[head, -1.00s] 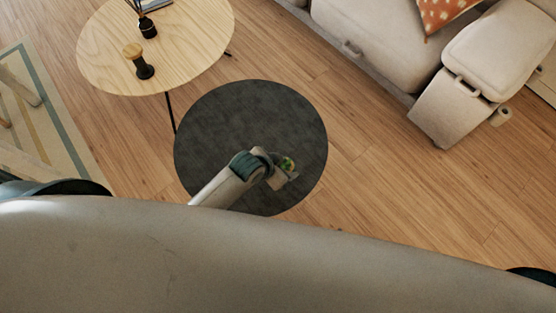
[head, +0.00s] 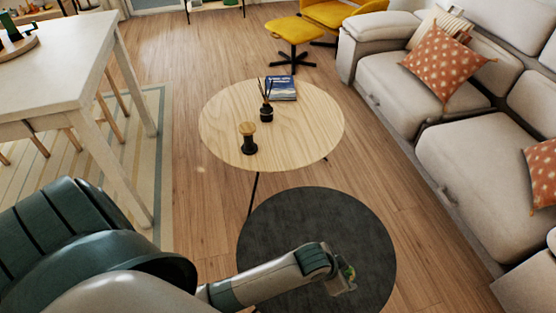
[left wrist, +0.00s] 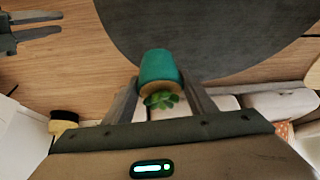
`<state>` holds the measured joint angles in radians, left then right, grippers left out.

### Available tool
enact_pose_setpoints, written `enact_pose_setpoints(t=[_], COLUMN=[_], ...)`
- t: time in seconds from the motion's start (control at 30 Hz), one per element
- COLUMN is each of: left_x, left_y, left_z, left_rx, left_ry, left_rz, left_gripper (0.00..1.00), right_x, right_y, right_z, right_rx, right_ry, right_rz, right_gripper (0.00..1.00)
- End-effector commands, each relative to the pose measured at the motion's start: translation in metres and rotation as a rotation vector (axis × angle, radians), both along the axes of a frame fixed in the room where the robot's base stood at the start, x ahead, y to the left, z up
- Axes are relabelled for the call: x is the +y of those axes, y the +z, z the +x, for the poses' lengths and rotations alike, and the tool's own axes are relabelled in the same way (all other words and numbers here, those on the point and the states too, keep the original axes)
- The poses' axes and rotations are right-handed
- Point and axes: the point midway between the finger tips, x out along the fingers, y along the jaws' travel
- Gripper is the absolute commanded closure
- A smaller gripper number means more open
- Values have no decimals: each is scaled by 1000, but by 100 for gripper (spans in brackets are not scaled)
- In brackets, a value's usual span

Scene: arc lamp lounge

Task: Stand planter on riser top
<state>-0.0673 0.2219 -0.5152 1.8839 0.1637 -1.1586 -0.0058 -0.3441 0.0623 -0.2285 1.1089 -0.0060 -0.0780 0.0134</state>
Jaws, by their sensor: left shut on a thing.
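The planter is a small teal pot (left wrist: 160,66) with a light rim and a green succulent (left wrist: 161,101). In the left wrist view it sits between the two fingers of my left gripper (head: 343,281), which is shut on it. In the head view only a bit of green of the planter (head: 349,272) shows at the gripper's tip. The gripper holds it over the dark round top (head: 330,222). I cannot tell its height above that top. I cannot make out for sure which thing is the riser.
A light wood round table (head: 300,140) stands beyond, with a wood-capped black object (head: 248,140), a reed diffuser (head: 266,112) and a blue book (head: 281,88). A white table (head: 60,60) is at left, a beige sofa (head: 470,160) at right.

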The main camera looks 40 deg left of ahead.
Motion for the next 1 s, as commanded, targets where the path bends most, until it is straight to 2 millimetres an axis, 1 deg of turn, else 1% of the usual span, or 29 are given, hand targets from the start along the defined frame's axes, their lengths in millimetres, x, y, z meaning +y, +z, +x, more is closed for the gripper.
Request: enact_pose_setpoints(t=[0.03, 0.07, 0.17, 0.23, 0.27, 0.3, 0.4, 0.5, 0.6, 0.7, 0.8, 1.0], left_x=[8, 14, 34, 49, 56, 65, 87, 104, 117, 124, 127, 127], left_y=[19, 29, 68, 98, 111, 128, 168, 200, 222, 233, 237, 237], left_z=[13, 19, 37, 47, 51, 55, 60, 61, 59, 56, 55, 55], left_rx=[-8, -7, -4, -4, -4, -5, -9, -14, -17, -18, -18, -18], left_ry=[31, 52, 136, 203, 233, 272, 370, 453, 516, 552, 566, 566], left_rz=[2, 3, 6, 10, 9, 9, 6, 2, -2, -5, -6, -5], left_gripper=[82, 82, 82, 82, 82, 82, 82, 82, 82, 82, 82, 82], right_x=[0, 0, 0, 0, 1, 1, 2, 3, 4, 5, 5, 5], right_y=[-1, -1, -2, -3, -4, -4, -4, -4, -3, -1, 0, 2], right_z=[-3, -4, -9, -12, -13, -13, -14, -12, -9, -4, 1, 6], right_rx=[3, 5, 11, 14, 15, 17, 17, 15, 12, 6, -1, -7], right_ry=[1, 0, 0, 1, 1, 0, 0, 0, 0, -1, -1, -1], right_rz=[0, 0, 0, 0, 0, 0, 2, 4, 4, 6, 6, 6], right_gripper=[69, 69, 69, 69, 69, 69, 69, 69, 69, 69, 69, 69])
